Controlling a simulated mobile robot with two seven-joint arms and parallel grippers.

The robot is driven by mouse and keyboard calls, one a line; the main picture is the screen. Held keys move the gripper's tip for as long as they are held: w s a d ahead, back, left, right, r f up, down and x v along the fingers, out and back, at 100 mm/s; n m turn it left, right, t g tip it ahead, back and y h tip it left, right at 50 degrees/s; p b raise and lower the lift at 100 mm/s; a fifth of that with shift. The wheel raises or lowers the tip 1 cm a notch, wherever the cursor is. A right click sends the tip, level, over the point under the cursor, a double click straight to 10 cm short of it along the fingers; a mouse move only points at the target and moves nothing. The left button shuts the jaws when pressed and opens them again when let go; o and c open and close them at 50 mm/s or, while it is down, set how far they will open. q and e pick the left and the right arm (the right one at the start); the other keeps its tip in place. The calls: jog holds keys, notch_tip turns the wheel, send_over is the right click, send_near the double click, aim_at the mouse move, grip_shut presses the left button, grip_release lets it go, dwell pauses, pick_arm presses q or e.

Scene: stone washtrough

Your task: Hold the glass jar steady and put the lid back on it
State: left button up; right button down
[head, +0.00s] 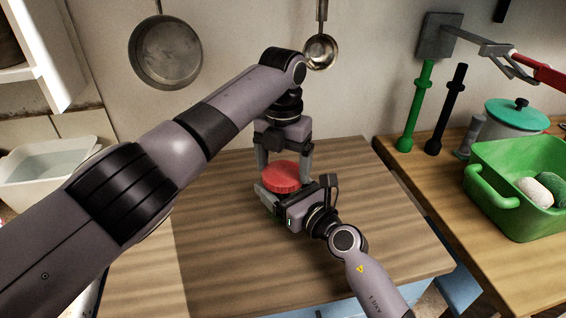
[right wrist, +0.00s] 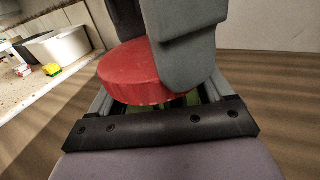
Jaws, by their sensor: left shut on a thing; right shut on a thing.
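The red lid (head: 281,178) is level, between the fingers of my left gripper (head: 284,168), which is shut on it from above. The lid is also large in the right wrist view (right wrist: 135,73), with a grey left finger in front of it. My right gripper (head: 288,197) is low beside the lid, shut on the glass jar. The jar is almost wholly hidden; only a greenish bit (head: 270,212) shows by the right gripper. The lid is directly over the jar, but I cannot tell whether they touch.
The wooden worktop (head: 215,240) is clear around the grippers. At right are a green basin (head: 487,194) holding rounded objects, a teal-lidded pot (head: 513,116) and upright green and black rods. A pan (head: 166,52) and ladle (head: 320,50) hang behind. A white tub (head: 40,182) is at left.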

pick_arm(q)
jog(key=o, duration=0.8)
jog(key=shift+r, duration=0.15)
jog(key=shift+r, duration=2.15)
